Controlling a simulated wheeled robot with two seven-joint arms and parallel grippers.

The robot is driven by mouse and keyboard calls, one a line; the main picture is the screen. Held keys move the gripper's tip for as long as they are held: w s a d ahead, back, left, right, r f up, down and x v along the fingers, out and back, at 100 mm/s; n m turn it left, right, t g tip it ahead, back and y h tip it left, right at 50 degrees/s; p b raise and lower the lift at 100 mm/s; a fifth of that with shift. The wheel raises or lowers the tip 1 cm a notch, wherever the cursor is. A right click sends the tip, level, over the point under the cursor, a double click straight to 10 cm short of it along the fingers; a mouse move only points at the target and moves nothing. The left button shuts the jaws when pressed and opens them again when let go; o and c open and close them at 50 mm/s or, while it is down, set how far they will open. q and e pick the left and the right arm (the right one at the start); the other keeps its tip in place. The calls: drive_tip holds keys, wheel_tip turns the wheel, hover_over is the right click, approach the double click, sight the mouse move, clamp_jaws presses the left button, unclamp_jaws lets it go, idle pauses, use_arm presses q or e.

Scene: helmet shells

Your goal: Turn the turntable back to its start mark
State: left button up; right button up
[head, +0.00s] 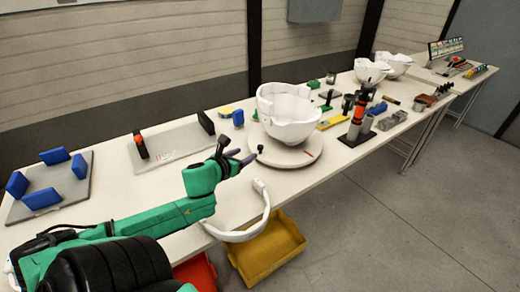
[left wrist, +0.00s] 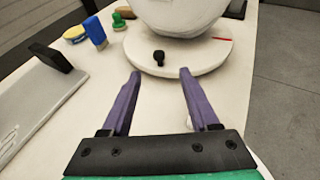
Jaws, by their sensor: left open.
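The round white turntable (head: 270,157) stands on the long bench, with a white helmet shell (head: 288,115) on it. A small black knob (head: 260,148) stands up at its near left rim. A red line (head: 309,156) lies at the rim on the right, apart from the knob; I cannot tell whether a separate mark is on the bench. My left gripper (head: 242,157) is open, just short of the turntable. In the left wrist view its purple fingers (left wrist: 160,76) point at the knob (left wrist: 158,57), which is just beyond and between the fingertips, untouched. My right gripper is out of view.
A yellow bin (head: 268,250) and a red bin (head: 196,271) are below. A dark and orange tool stand (head: 358,122) is right of the turntable. A grey plate (head: 172,145) lies left.

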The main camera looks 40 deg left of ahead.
sight(259, 147)
use_arm(q)
drive_tip(key=x, duration=0.4)
drive_tip(key=b+x, duration=0.1)
drive_tip(key=x, duration=0.7)
drive_tip(key=shift+w+a+f+b, duration=0.15)
drive_tip(key=shift+f+b, duration=0.2)
drive_tip(key=shift+r, duration=0.1)
drive_tip(key=c, duration=0.3)
clamp_jaws()
